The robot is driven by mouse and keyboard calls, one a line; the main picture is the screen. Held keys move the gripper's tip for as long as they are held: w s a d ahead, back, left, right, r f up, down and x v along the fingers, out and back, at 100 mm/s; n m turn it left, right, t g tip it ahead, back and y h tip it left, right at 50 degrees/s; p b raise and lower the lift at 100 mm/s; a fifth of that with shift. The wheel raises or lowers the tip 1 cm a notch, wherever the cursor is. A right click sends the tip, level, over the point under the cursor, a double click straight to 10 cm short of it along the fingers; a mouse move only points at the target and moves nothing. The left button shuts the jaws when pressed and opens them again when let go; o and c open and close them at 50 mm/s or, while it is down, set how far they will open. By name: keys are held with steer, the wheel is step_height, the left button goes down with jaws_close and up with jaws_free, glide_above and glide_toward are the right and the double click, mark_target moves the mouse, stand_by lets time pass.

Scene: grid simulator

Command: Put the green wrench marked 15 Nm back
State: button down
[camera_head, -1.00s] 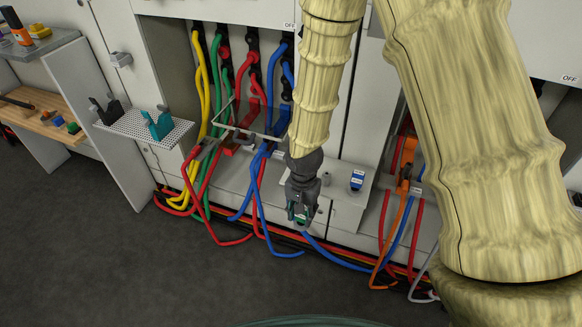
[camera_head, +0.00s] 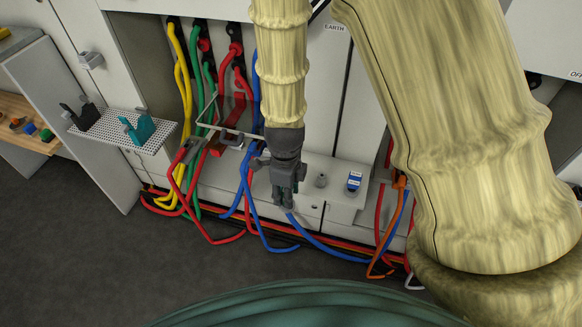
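My gripper (camera_head: 284,200) points down in front of the low grey ledge, left of a small grey post on it. Its fingers look close together, but they are small and dark, and I cannot tell whether they are open or shut on something. I cannot make out a green wrench or a 15 Nm mark in the current view. A blue piece with white labels (camera_head: 355,181) stands on the ledge right of my gripper; its marking is too small to read.
A white perforated shelf (camera_head: 112,137) at left carries a teal holder (camera_head: 140,129) and a black holder (camera_head: 84,116). The grey post (camera_head: 320,180) stands on the ledge (camera_head: 340,203). Red, blue, yellow and green cables (camera_head: 190,190) hang around my arm. The floor at left is clear.

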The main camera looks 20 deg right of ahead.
steer(key=shift+w+d+f+p, duration=0.55)
steer(key=shift+w+d+f, duration=0.35)
steer(key=shift+w, duration=1.45)
steer(key=shift+w+d+f+p, duration=0.5)
steer(key=shift+w+d+f, duration=0.4)
steer(key=shift+w, duration=1.4)
steer(key=shift+w+d+f+p, duration=0.65)
steer(key=shift+w+d, duration=0.4)
steer(key=shift+w, duration=1.3)
steer(key=shift+f, duration=0.1)
steer(key=shift+f, duration=0.3)
steer(key=shift+f, duration=0.25)
steer(key=c, duration=1)
jaws_free()
steer(key=shift+o, duration=0.2)
steer(key=shift+r, duration=0.1)
step_height(320, 180, up, 13)
steer(key=b, duration=0.2)
